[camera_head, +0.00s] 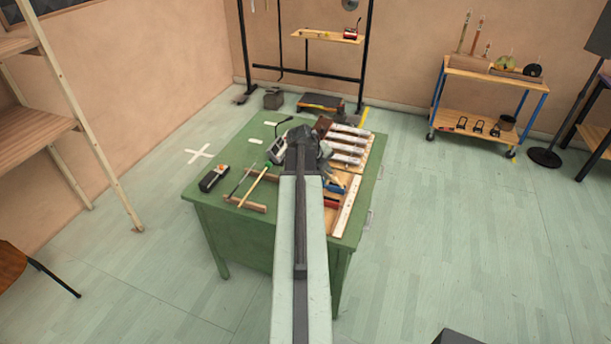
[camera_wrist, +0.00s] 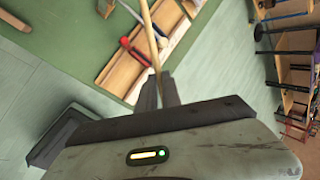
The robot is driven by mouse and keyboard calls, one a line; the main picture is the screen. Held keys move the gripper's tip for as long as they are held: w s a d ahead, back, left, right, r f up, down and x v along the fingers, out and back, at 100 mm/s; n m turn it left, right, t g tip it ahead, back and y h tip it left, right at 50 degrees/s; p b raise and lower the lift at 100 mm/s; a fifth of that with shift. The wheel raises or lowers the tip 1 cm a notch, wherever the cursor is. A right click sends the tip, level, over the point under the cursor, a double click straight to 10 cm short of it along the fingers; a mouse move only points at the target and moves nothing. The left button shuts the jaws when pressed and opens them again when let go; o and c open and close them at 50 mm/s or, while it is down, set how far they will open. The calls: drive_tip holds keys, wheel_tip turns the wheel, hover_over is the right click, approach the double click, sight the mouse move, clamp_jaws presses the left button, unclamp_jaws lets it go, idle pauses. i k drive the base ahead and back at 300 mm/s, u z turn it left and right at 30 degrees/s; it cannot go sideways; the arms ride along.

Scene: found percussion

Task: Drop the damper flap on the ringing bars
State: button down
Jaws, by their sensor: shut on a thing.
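The ringing bars (camera_head: 350,145) are several pale metal bars lying side by side on a wooden frame at the right of the green table. A dark brown piece (camera_head: 322,125) stands at their left end; it may be the damper flap, but my arm hides part of that area. In the wrist view my gripper (camera_wrist: 159,88) is shut on a thin light wooden stick (camera_wrist: 150,35), which extends away from the fingertips over a wooden tray; its far end is out of the picture. In the head view my arm covers the gripper.
The green table (camera_head: 225,150) carries a wooden tray (camera_wrist: 122,74) with red- and blue-handled tools. A dark handheld device (camera_head: 214,178) and a stick on wooden rests (camera_head: 245,204) are at the left. A trolley (camera_head: 485,75) stands back right. Open floor lies right of the table.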

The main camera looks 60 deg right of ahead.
sight(323, 125)
drive_tip(key=z, duration=0.1)
drive_tip(key=i, duration=3)
drive_tip(key=z, duration=2.05)
